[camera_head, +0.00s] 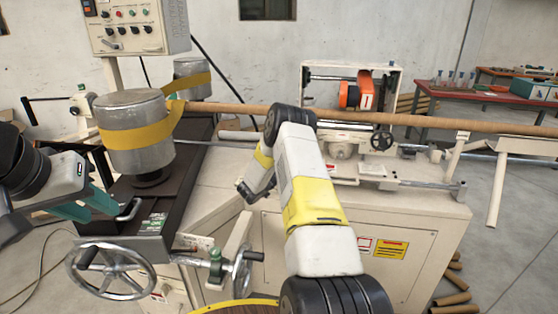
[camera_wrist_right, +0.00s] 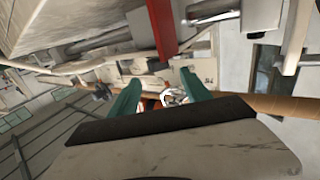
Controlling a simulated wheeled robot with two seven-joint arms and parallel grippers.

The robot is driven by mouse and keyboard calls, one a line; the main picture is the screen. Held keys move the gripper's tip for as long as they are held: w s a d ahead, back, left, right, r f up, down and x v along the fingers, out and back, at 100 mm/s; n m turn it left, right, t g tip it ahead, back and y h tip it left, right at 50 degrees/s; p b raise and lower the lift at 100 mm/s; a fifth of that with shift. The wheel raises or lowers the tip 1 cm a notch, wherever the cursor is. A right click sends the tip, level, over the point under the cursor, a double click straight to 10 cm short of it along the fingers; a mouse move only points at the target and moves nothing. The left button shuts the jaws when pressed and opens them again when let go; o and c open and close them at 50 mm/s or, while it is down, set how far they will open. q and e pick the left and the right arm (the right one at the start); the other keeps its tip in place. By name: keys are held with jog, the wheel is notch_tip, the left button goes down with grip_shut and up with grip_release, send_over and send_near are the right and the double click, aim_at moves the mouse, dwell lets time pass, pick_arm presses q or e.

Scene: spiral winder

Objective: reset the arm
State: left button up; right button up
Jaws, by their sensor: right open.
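My left gripper (camera_head: 97,203) comes in from the left, with teal parts beside the dark bed below the metal drum (camera_head: 142,150). Its finger gap does not show clearly. My right arm rises from the bottom middle in the head view, bends at a high elbow, and its forearm drops down toward the machine. Its fingertips are hidden there. In the right wrist view, my right gripper (camera_wrist_right: 160,94) is open, with two teal fingers apart and nothing clearly held between them. A long brown tube (camera_head: 430,121) runs across the winder behind my right elbow.
Yellow belt (camera_head: 182,105) wraps the drum and the tube. A handwheel (camera_head: 112,270) stands at the lower left. A control box (camera_head: 138,27) is above the drum. The orange-and-white unit (camera_head: 365,93) is behind the tube. Brown tube pieces (camera_head: 452,298) lie on the floor at right.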

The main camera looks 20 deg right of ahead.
jog(key=w+a+r+n+t+y, duration=0.2)
jog(key=w+a+r+t+y, duration=0.15)
jog(key=r, duration=0.45)
jog(key=w+a+r+n+t+y, duration=0.2)
jog(key=a+r+y, duration=0.25)
jog(key=r, duration=0.45)
jog(key=s+a+r+n+y, duration=0.4)
jog(key=s+a+r+y, duration=0.35)
jog(key=a+r, duration=0.45)
jog(key=s+a+r+n+g+y, duration=0.15)
jog(key=s+a, duration=0.25)
jog(key=s, duration=0.6)
jog(key=s+a+n+g+y, duration=0.1)
jog(key=s+a+n+g, duration=0.15)
jog(key=s, duration=0.75)
jog(key=s+f+g, duration=0.2)
jog(key=s, duration=0.8)
jog(key=s+f+n+g, duration=0.1)
jog(key=s+f, duration=0.2)
jog(key=s, duration=0.7)
jog(key=shift+g, duration=0.35)
